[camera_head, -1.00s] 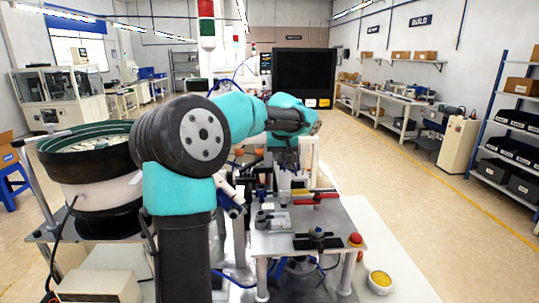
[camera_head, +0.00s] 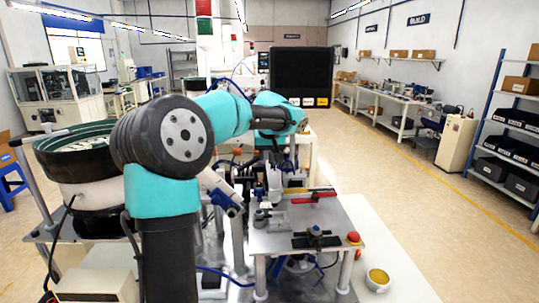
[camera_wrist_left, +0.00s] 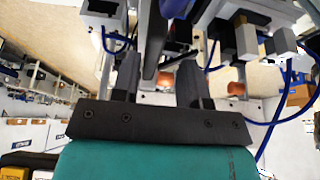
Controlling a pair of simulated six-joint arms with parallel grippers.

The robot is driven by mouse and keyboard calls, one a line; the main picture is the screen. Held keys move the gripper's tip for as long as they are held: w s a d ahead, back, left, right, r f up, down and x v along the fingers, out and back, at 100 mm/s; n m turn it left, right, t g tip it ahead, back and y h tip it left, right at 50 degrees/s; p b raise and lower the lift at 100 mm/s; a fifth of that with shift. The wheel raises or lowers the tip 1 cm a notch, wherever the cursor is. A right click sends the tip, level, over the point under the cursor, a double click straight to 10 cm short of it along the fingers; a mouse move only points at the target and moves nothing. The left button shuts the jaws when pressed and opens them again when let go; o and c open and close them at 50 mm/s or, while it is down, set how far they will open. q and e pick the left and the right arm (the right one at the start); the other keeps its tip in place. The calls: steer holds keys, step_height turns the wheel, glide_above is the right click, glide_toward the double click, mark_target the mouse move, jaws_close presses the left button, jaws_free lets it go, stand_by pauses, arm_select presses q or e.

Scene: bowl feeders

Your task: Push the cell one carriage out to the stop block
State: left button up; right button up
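My left gripper (camera_head: 273,182) is over the far left part of the grey fixture plate (camera_head: 285,243), pointing down. In the left wrist view its two dark fingers (camera_wrist_left: 160,77) stand apart, with a dark grey bar (camera_wrist_left: 149,40) showing in the gap. I cannot tell whether they touch it. A blue round part (camera_wrist_left: 176,8) shows beyond the fingers. I cannot tell the cell one carriage or its stop block apart from the other small fixtures. My right gripper is not in view.
A red bar (camera_head: 314,195) lies at the plate's far right. A black bracket (camera_head: 317,240) and a red button (camera_head: 353,238) are at the near right. A bowl feeder (camera_head: 78,150) stands at left, and a yellow-filled cup (camera_head: 377,279) at right front.

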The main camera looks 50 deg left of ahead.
arm_select(q)
steer(key=shift+d+r, duration=0.25)
steer(key=shift+r, duration=0.2)
steer(key=v, duration=1.6)
steer(key=shift+r, duration=0.25)
